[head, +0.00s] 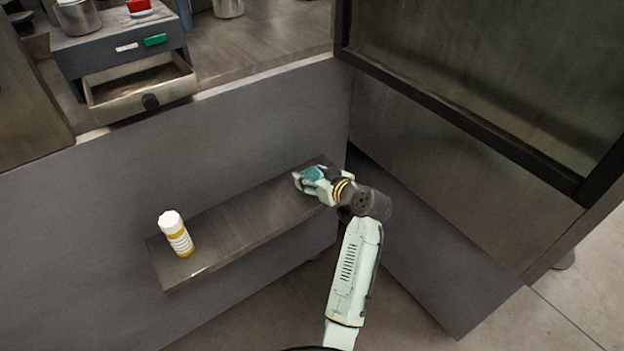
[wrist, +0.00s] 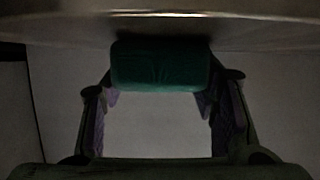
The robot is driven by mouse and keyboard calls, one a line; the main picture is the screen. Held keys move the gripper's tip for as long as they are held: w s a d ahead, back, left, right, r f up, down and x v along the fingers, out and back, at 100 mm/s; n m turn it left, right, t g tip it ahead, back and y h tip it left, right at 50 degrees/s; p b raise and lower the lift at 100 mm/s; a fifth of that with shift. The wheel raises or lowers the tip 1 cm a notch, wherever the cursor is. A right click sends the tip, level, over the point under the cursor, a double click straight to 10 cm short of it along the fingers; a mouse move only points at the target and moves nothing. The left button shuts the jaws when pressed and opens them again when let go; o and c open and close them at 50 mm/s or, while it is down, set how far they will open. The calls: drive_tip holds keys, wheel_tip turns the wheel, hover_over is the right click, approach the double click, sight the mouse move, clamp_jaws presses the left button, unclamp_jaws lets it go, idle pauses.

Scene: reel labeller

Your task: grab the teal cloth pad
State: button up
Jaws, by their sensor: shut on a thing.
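The teal cloth pad (wrist: 160,66) shows in the wrist view as a dark teal, rounded block between the tips of my two fingers. It lies right against the shelf surface at the top of that view. In the head view a bit of the teal pad (head: 313,173) shows at my gripper (head: 305,179), over the right end of the narrow shelf (head: 235,225). My gripper in the wrist view (wrist: 160,90) is shut on the pad, with one finger at each side. Most of the pad is hidden by the gripper in the head view.
A white-capped bottle with a yellow and white label (head: 175,235) stands on the shelf's left end. The shelf between it and my gripper is clear. A dark wall panel (head: 440,170) stands close on the right. An open drawer (head: 140,92) is at upper left.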

drive_tip(key=c, duration=0.4)
drive_tip(key=shift+r, duration=0.1)
